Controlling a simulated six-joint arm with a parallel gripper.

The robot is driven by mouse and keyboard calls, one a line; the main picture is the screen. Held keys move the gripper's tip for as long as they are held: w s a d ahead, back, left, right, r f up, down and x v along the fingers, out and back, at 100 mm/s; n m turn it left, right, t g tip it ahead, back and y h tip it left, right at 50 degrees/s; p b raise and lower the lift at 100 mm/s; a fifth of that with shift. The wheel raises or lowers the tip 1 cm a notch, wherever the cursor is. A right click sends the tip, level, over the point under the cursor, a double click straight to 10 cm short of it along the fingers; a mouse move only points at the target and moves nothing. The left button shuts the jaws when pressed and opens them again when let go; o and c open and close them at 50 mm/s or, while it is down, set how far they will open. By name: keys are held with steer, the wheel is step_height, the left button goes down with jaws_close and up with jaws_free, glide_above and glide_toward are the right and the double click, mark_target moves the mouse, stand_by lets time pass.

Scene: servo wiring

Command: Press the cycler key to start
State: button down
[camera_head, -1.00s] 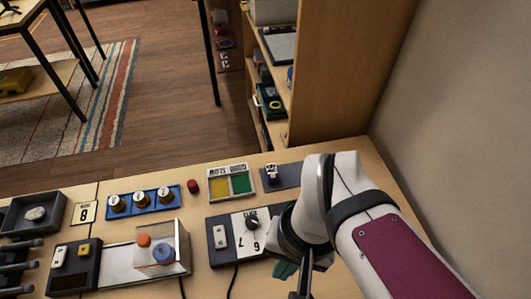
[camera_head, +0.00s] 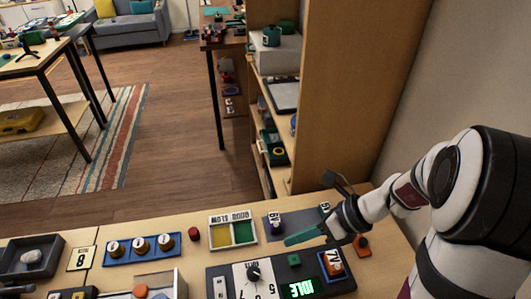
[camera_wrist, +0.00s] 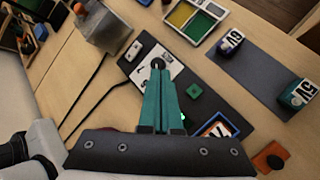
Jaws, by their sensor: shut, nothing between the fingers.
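The cycler is a black panel (camera_head: 222,271) with a dial knob (camera_head: 253,273) on a white scale, a lit green display (camera_head: 301,290) reading IDLE, and a small square green key (camera_head: 294,260). The key also shows in the wrist view (camera_wrist: 194,90), just right of my fingers. My gripper (camera_head: 288,241) has teal fingers that are shut and empty. In the head view the fingers lie above the panel's far edge, near the key. In the wrist view the fingertips (camera_wrist: 158,70) overlap the knob and hide part of the panel; their height above it is unclear.
A labelled block (camera_head: 331,263) sits in the panel's right end. Beyond are a grey mat with 6V (camera_wrist: 231,42) and 5V (camera_wrist: 296,94) blocks and a yellow-green tray (camera_head: 232,232). An orange piece (camera_head: 362,246) lies at right. A metal box (camera_wrist: 104,30) stands left of the panel.

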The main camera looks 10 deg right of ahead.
mark_target(299, 261)
steer(key=d+m, duration=0.1)
steer(key=w+d+f+m, duration=0.1)
steer(key=shift+w+d+f+m+t, duration=0.1)
steer(key=shift+f+m+t, duration=0.2)
steer(key=shift+t, duration=0.1)
steer(key=shift+f, duration=4.35)
steer(key=shift+f, duration=0.4)
steer(key=shift+f, duration=0.5)
steer(key=shift+r, duration=0.95)
